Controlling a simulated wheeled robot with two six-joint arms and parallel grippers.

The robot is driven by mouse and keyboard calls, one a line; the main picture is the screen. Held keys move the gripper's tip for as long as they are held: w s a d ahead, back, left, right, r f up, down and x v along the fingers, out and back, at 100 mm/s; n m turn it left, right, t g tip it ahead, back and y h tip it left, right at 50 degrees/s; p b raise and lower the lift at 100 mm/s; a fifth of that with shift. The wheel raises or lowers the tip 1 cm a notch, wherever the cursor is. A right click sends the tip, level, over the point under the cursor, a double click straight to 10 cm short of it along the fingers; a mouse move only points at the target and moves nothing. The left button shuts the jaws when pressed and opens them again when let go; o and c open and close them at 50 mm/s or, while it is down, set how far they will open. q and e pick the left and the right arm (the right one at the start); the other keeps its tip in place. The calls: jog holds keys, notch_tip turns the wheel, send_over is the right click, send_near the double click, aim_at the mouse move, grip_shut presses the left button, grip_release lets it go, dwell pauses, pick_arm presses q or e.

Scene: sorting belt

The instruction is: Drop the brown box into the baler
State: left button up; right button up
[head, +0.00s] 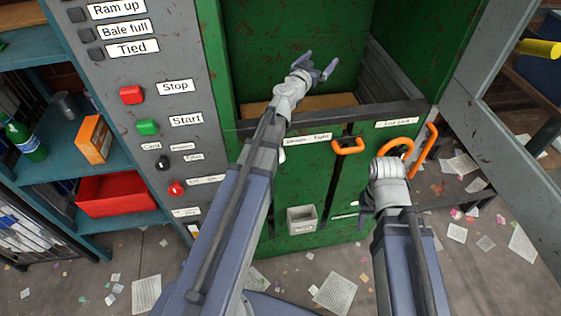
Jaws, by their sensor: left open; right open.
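The green baler (222,60) stands in front of me with its upper chamber open. A flat brown cardboard surface (335,101) shows low inside the chamber, behind the front edge. I cannot tell whether it is the brown box or other cardboard. My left gripper (321,71) is open and empty at the chamber opening, above and in front of the cardboard, its fingers spread. My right gripper (385,172) is in front of the baler's lower right side, near the orange handles. Its fingers are mostly hidden, and I see nothing held in it.
A grey control panel (155,70) with a red stop button (131,95) and green start button (147,127) stands left. Orange handles (348,146) stick out from the baler front. A teal shelf (45,165) holds a red bin (118,195). Paper scraps litter the floor.

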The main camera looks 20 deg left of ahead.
notch_tip(320, 180, up, 10)
jog(key=p, duration=0.9)
jog(key=shift+f, duration=0.2)
